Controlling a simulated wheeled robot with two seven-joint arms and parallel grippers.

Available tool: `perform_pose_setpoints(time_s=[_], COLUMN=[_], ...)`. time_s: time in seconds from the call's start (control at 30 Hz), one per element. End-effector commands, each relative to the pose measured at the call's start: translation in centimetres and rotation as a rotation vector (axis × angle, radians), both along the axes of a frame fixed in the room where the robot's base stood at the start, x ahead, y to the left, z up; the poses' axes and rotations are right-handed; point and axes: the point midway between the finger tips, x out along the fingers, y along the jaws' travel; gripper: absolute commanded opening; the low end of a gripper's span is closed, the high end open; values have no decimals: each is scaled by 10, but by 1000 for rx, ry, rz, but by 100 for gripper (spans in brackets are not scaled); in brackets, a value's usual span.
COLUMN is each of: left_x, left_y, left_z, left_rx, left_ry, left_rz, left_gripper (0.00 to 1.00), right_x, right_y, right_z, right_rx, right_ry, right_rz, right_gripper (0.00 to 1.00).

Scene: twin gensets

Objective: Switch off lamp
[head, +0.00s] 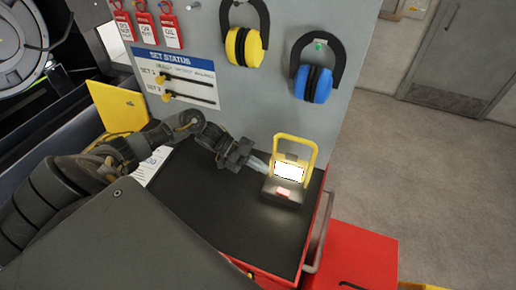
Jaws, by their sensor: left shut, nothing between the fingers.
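The lamp (290,171) is a small work light with a yellow frame handle, a bright white lit panel and a red part low on its front. It stands upright on the black top of the red cabinet (220,205), near the right edge. My left gripper (262,166) is shut and empty. Its fingertips are just left of the lamp, close to its side; I cannot tell whether they touch it. My right gripper is not in view.
A grey panel (282,100) stands behind, with yellow ear defenders (244,47), blue ear defenders (313,84), red tags and a set status board (178,78). A yellow folder-like object (117,105) is at left. Open floor lies to the right.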

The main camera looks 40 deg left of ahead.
Motion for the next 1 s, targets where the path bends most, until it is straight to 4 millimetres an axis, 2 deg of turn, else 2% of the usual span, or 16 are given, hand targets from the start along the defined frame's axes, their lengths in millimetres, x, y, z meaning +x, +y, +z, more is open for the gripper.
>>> perform_pose_setpoints(time_s=[0.1, 0.3, 0.33, 0.4, 0.53, 1.0], left_x=[6, 16, 15, 14, 13, 13], left_y=[-26, -62, -57, -55, -52, -51], left_z=[-12, -28, -40, -49, -60, -64], left_rx=[-4, -3, 0, 1, 1, 0], left_ry=[-2, -3, 0, -1, -1, -1], left_rz=[-3, -2, 1, 1, 0, 0], left_gripper=[0, 0, 0, 0, 0, 0], right_x=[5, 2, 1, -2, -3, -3], right_y=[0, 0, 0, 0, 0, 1], right_z=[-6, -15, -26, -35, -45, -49], right_rx=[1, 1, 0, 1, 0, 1], right_ry=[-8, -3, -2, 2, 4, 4], right_rz=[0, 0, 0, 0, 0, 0], right_gripper=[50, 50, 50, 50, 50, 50])
